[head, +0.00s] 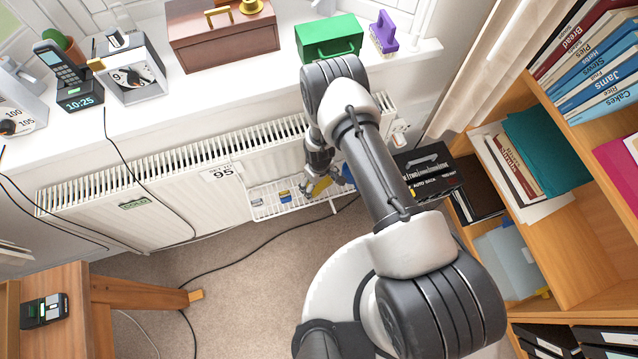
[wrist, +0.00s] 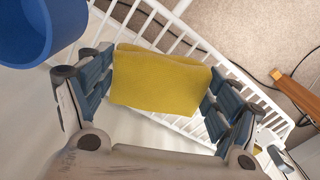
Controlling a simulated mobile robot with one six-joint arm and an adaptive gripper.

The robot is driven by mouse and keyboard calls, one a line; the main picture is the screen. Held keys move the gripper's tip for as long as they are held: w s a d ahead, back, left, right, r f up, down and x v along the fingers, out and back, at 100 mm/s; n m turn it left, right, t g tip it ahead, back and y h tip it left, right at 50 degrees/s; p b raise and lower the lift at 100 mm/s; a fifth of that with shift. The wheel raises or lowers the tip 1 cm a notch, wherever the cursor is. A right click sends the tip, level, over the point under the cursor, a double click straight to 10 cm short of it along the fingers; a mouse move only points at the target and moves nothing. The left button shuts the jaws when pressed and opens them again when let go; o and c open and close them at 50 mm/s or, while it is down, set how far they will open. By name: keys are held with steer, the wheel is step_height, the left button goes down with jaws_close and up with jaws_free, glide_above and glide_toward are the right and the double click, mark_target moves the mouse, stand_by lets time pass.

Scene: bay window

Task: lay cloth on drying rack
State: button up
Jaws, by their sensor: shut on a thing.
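The yellow cloth (wrist: 160,82) is folded into a small pad and sits between my fingers in the wrist view. My gripper (wrist: 158,100) is shut on it. The white wire drying rack (wrist: 185,45) lies beyond the cloth in that view; I cannot tell whether they touch. In the head view the rack (head: 262,200) hangs on the front of the radiator. There my gripper (head: 317,181) is over the rack's right part, and the cloth (head: 322,186) shows beside it, partly hidden by my arm.
A blue round object (wrist: 25,30) is close to my gripper at the upper left of the wrist view. A small blue and yellow item (head: 285,196) is on the rack. The radiator (head: 190,195) is behind it. A black box (head: 428,172) and bookshelf stand at right.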

steer(key=shift+r, duration=0.1)
steer(key=o, duration=1)
steer(key=shift+c, duration=0.2)
step_height(320, 180, up, 12)
steer(key=p, duration=0.3)
steer(key=shift+p, duration=0.4)
